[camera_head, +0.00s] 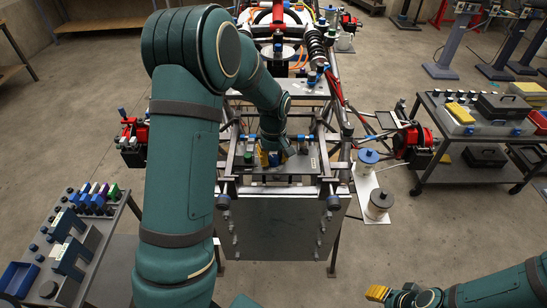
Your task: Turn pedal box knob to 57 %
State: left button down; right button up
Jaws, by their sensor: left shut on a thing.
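My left arm reaches over the tube chassis (341,170), and its hand points down into the front bay. My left gripper (269,158) is shut at the pedal box (300,164), on what appears to be its knob. The knob is small and mostly hidden by the fingers and hand, so its turn angle cannot be read. My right gripper (377,293) is low at the right, away from the chassis, with yellow fingertips showing. Its opening cannot be made out.
A grey panel (275,228) closes the chassis front. A tool bench (95,245) stands at the left and a cart (455,175) at the right.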

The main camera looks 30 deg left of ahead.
pick_arm(q)
jog(key=c, duration=0.6)
grip_release()
jog(key=shift+o, duration=0.2)
pick_arm(e)
jog(key=shift+f, duration=0.1)
